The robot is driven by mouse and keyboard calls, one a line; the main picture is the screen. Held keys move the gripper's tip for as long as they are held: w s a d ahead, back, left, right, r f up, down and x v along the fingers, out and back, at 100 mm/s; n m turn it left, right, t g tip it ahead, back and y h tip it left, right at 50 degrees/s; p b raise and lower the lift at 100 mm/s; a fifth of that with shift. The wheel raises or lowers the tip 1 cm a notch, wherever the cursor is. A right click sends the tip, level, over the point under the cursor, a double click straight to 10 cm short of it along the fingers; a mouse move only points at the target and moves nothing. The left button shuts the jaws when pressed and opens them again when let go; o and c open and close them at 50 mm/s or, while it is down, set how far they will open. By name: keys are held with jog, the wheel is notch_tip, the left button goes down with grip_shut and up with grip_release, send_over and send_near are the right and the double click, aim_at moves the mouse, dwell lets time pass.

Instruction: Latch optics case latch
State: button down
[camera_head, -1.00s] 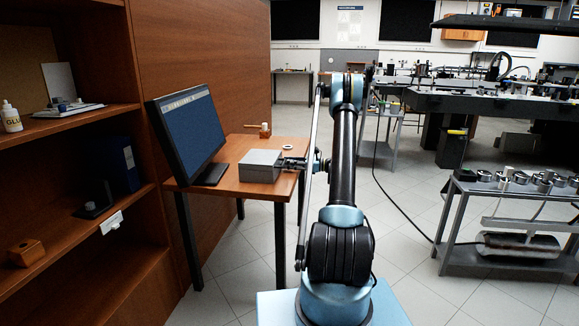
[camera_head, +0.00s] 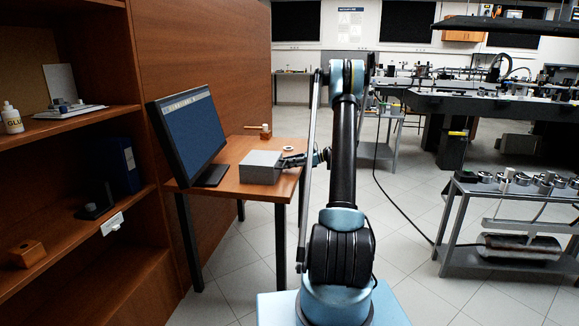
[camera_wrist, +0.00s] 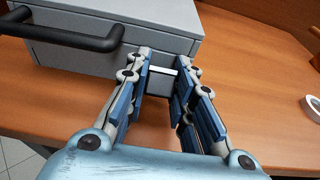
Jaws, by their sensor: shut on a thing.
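The grey optics case (camera_head: 259,174) sits on the wooden desk, with its lid down. In the wrist view its grey body (camera_wrist: 75,62) fills the upper left, with a black bar handle (camera_wrist: 62,36) on the near face. The latch (camera_wrist: 160,71), a small light strip, shows on the case side between my fingertips. My gripper (camera_wrist: 167,66) is at this side of the case, its blue-padded fingers closed about the latch area with a gap still visible between them. The exact contact is partly hidden by the fingers. In the head view my gripper (camera_head: 289,162) reaches the case from the right.
A monitor (camera_head: 190,130) stands left of the case. The desk (camera_head: 232,184) is bare in front and to the right of the case.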

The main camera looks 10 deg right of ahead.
jog(key=c, duration=1.4)
grip_release()
jog(key=shift+o, duration=0.2)
jog(key=v, duration=1.2)
